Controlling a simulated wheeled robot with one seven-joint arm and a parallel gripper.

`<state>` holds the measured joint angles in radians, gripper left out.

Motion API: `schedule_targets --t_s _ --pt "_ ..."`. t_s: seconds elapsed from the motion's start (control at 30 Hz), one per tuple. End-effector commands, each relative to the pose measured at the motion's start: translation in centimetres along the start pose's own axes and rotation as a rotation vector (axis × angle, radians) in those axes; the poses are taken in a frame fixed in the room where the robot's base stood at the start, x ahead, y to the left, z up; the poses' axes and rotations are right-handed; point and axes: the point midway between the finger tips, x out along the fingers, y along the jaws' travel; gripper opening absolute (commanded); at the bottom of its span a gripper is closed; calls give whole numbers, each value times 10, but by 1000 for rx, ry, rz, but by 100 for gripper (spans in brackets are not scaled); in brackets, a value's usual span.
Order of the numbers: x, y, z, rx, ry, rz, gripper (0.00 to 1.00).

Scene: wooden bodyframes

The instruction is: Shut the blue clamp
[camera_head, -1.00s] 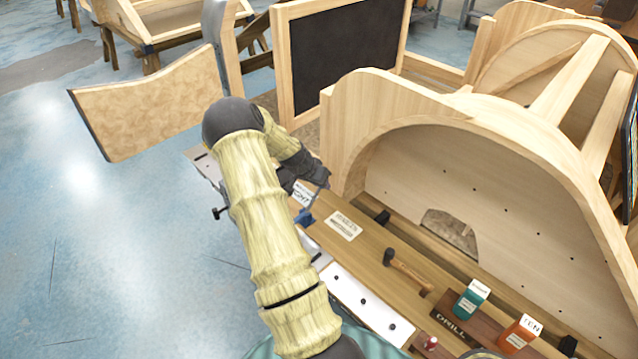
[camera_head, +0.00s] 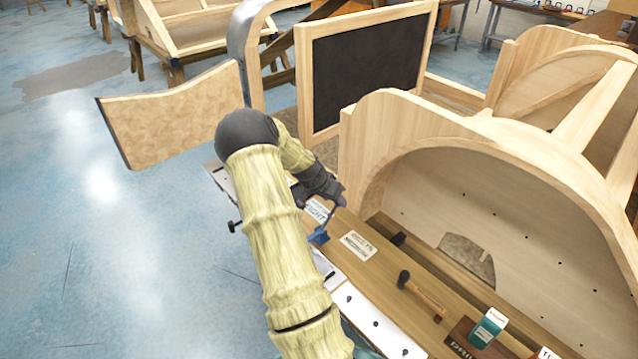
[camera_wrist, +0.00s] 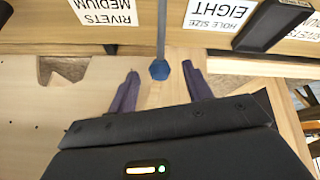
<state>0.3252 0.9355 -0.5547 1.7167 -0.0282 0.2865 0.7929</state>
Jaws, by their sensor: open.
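The blue clamp (camera_head: 318,236) sits at the near edge of the wooden bench, with a thin grey bar rising from it towards my gripper (camera_head: 338,199). In the wrist view a blue end piece (camera_wrist: 159,70) on a grey bar shows between the fingertips of my gripper (camera_wrist: 160,67). My gripper is open. A gap shows on both sides of the blue piece, and neither finger appears to touch it. In the head view my arm hides part of the bench edge, and the fingers are too small to make out clearly.
A label reading "HOLE SIZE EIGHT" (camera_wrist: 220,14) and a "RIVETS MEDIUM" label (camera_wrist: 103,10) lie on the bench. A hammer (camera_head: 423,296) and a teal box (camera_head: 487,328) are further right. A large curved wooden frame (camera_head: 400,130) rises behind. Open floor is at left.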

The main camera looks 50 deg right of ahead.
Motion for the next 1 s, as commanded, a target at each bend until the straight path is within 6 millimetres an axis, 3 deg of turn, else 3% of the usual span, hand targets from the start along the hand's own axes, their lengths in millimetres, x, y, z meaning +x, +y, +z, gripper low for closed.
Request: schedule_targets --t_s 0.6,0.8,1.0 --pt "-123 -1 2 -2 -2 -3 50" --pt "-145 0 2 -2 -4 0 50" --pt "-147 0 2 -1 -4 1 50"
